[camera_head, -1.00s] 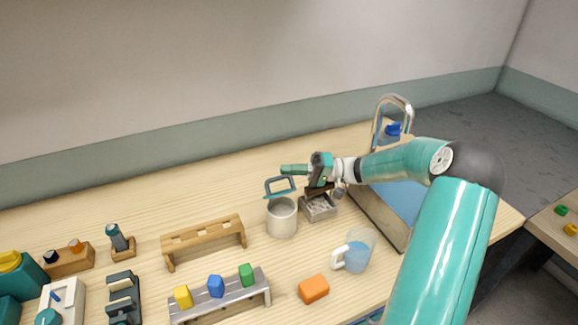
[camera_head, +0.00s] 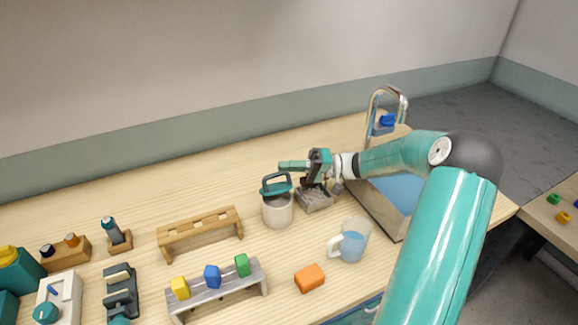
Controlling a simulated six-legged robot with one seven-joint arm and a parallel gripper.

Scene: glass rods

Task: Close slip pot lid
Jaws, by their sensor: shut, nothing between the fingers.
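The slip pot (camera_head: 278,212) is a pale grey cylinder standing upright on the wooden bench. Its teal lid (camera_head: 264,191) has a raised loop handle and sits over the mouth of the pot. The lid looks tilted, with some of the dark opening showing below it; the exact gap is too small to tell. My gripper (camera_head: 283,166) is shut and empty, its fingers reaching left just above and behind the lid. I cannot tell whether they touch it.
A grey tray (camera_head: 314,203) stands right of the pot, under my gripper. A clear jug (camera_head: 352,242) and an orange block (camera_head: 310,278) are in front. A wooden rack (camera_head: 200,232) and a grey rack (camera_head: 215,294) with coloured blocks stand left. The sink (camera_head: 378,215) is right.

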